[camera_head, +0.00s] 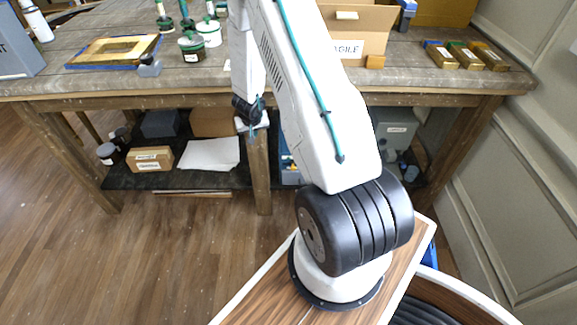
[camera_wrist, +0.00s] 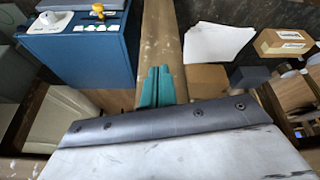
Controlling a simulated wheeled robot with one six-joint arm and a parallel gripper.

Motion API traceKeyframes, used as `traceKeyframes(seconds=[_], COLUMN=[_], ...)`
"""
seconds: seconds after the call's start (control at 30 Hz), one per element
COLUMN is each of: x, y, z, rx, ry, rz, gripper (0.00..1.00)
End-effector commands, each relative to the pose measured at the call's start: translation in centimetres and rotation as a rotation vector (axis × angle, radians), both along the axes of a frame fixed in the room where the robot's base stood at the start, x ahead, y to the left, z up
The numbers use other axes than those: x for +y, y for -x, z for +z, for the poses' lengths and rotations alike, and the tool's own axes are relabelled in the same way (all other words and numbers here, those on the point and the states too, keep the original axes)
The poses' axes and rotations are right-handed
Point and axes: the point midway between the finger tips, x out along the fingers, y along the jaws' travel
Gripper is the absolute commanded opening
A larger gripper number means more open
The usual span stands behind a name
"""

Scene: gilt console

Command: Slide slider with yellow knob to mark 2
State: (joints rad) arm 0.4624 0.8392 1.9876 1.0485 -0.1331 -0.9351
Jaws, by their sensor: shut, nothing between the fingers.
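In the wrist view, a blue box (camera_wrist: 85,60) stands at the upper left. Its top panel carries a yellow knob (camera_wrist: 98,10) on a short stem, and a white round knob (camera_wrist: 57,17) beside it. Small white labels (camera_wrist: 88,28) line the panel edge; I cannot read any mark numbers. My gripper (camera_wrist: 158,85) has teal fingers, shut together and empty. They show to the right of the blue box, apart from the yellow knob, against a wooden table leg. In the head view, a bit of the blue box (camera_head: 289,172) shows on the lower shelf, mostly hidden behind my arm.
A wooden workbench (camera_head: 190,82) has a dark lower shelf with a cardboard box (camera_head: 150,159), white paper (camera_head: 209,154) and dark containers. The wooden leg (camera_head: 258,175) stands beside the blue box. Jars, a gilt frame (camera_head: 113,50) and an open carton (camera_head: 357,30) are on top.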

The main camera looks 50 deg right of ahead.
Motion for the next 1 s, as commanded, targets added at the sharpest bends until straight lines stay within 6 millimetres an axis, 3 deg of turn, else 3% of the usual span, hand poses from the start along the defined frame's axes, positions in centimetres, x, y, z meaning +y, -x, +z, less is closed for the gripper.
traceKeyframes(seconds=[0.03, 0.2, 0.4, 0.57, 1.0], x=[-1.3, -4.2, -5.3, -6.1, -10.0], y=[1.4, 5.0, 6.7, 6.6, 6.5], z=[-2.9, -8.6, -11.1, -13.1, -20.9], rx=[0.037, 0.127, 0.168, 0.170, 0.169], ry=[0.022, 0.090, 0.118, 0.118, 0.118], rz=[-0.034, -0.107, -0.132, -0.133, -0.134], gripper=[0.00, 0.00, 0.00, 0.00, 0.00])
